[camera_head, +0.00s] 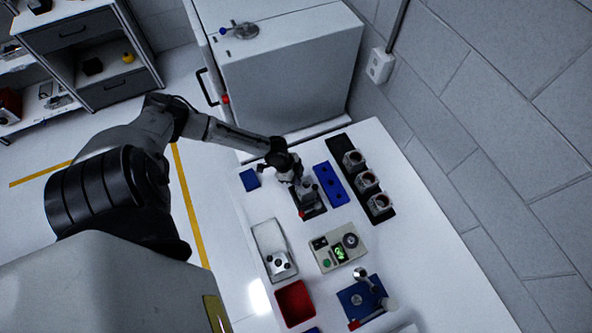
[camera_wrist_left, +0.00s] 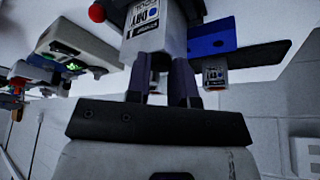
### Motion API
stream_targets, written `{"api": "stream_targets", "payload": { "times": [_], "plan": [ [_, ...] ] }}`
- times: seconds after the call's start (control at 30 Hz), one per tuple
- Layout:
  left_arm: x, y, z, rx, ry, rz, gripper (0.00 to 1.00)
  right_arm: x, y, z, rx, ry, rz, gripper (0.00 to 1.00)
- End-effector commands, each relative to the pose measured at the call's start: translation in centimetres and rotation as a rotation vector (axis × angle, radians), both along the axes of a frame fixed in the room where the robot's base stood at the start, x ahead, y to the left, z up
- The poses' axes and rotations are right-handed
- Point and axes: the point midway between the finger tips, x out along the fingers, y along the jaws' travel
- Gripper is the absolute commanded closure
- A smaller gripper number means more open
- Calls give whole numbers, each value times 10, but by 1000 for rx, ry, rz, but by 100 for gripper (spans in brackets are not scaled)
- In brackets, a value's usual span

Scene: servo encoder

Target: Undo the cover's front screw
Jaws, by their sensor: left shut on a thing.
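My left gripper (camera_head: 301,183) is over the dark fixture (camera_head: 314,211) with a red knob, near the middle of the white table. In the left wrist view its two dark purple fingers (camera_wrist_left: 166,84) are shut on a grey-white labelled block (camera_wrist_left: 152,38), the servo unit as far as I can tell. The unit also shows in the head view (camera_head: 310,192), partly hidden by the gripper. In the wrist view it reaches up to the fixture. The cover and its front screw cannot be made out. My right gripper is in neither view.
A blue block with holes (camera_head: 324,172) and a black rack (camera_head: 339,146) with three similar units lie right of the fixture. A tester with a green display (camera_head: 324,259), a white tray (camera_head: 263,233), a red bin (camera_head: 296,304) and a blue-based device (camera_head: 350,299) stand nearer. The table's right side is clear.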

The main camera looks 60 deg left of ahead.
Motion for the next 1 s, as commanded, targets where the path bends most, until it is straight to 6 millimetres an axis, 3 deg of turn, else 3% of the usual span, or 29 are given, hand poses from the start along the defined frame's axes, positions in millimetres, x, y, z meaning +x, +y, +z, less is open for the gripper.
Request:
{"api": "stream_targets", "payload": {
  "times": [0.03, 0.3, 1.0],
  "plan": [
    [-1, -1, 6, -2, 3, 39, 100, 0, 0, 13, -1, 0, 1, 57],
    [-2, -2, 3, -1, 2, 220, 100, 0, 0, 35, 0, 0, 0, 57],
    [-2, -2, -1, 0, 2, 355, 100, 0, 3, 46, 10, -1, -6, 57]
  ]
}}
